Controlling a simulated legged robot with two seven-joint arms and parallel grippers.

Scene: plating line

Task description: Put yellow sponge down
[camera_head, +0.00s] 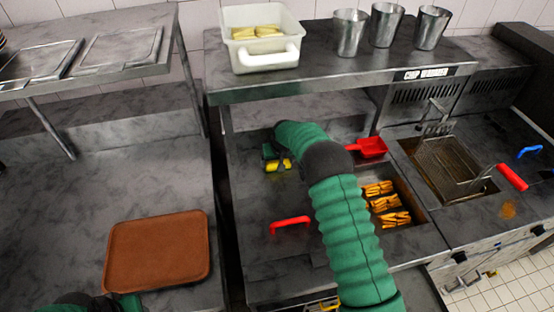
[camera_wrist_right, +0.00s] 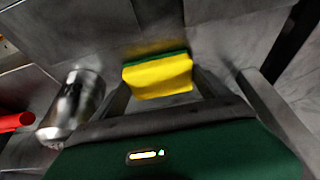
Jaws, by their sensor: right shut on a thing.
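The yellow sponge (camera_head: 286,163) with a green layer is at my right gripper (camera_head: 277,158), over the back left of the middle steel counter. In the right wrist view the sponge (camera_wrist_right: 158,76) sits between the two fingers of my right gripper (camera_wrist_right: 160,88), which is shut on it. Its green side faces away from the wrist. I cannot tell whether the sponge touches the counter. Of my left arm (camera_head: 128,303), only a small dark and green part shows at the bottom left; its fingers are not clear.
A brown tray (camera_head: 157,252) lies on the left counter. A red scoop (camera_head: 368,147) and a chip bin (camera_head: 387,203) are right of my right arm; a red handle (camera_head: 290,225) is in front. A shelf (camera_head: 330,75) with a white tub (camera_head: 262,40) and metal cups overhangs behind.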

